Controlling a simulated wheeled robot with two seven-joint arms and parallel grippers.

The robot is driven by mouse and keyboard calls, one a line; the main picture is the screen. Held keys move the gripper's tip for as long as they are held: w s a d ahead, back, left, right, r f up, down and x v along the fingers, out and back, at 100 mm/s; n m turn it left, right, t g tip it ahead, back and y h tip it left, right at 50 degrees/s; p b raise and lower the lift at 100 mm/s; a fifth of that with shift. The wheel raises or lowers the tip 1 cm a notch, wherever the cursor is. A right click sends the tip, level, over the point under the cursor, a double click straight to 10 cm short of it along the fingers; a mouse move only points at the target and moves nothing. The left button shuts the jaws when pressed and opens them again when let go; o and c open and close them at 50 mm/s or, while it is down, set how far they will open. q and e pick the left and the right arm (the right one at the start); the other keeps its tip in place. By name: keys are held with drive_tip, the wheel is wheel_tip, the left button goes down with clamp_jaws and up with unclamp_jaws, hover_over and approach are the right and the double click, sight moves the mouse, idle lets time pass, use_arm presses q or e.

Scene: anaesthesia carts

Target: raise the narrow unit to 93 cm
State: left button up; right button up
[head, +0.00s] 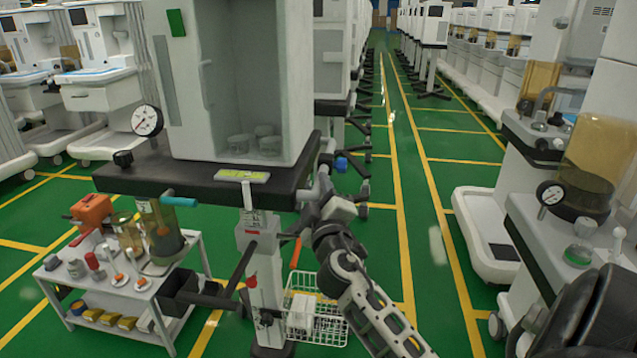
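The narrow unit (246,80) stands at centre left, a tall white cabinet on a dark slab top (200,185). A pale column (265,290) with a small tick scale (247,195) carries it. A yellow-green label (242,176) sits on the slab's front edge; I cannot read a height. A black lever (240,265), an orange lever (296,252) and a red knob (251,281) show at the column. My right gripper (322,186) is at the slab's right edge, close to a blue knob (341,163). Its fingers are too unclear to tell contact or opening. My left gripper is out of view.
A small white trolley (125,290) with bottles and an orange box stands at lower left. A wire basket (318,325) hangs low beside the column. Another machine (545,215) stands at right. The green aisle (430,200) between is clear.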

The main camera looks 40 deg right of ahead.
drive_tip(key=shift+w+d+r, duration=0.1)
drive_tip(key=shift+w+d, duration=0.15)
drive_tip(key=shift+w, duration=0.2)
clamp_jaws()
drive_tip(key=shift+f+b, duration=0.3)
drive_tip(key=shift+b, duration=0.25)
unclamp_jaws()
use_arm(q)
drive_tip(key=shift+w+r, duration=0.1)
use_arm(e)
drive_tip(key=shift+s+a, duration=0.1)
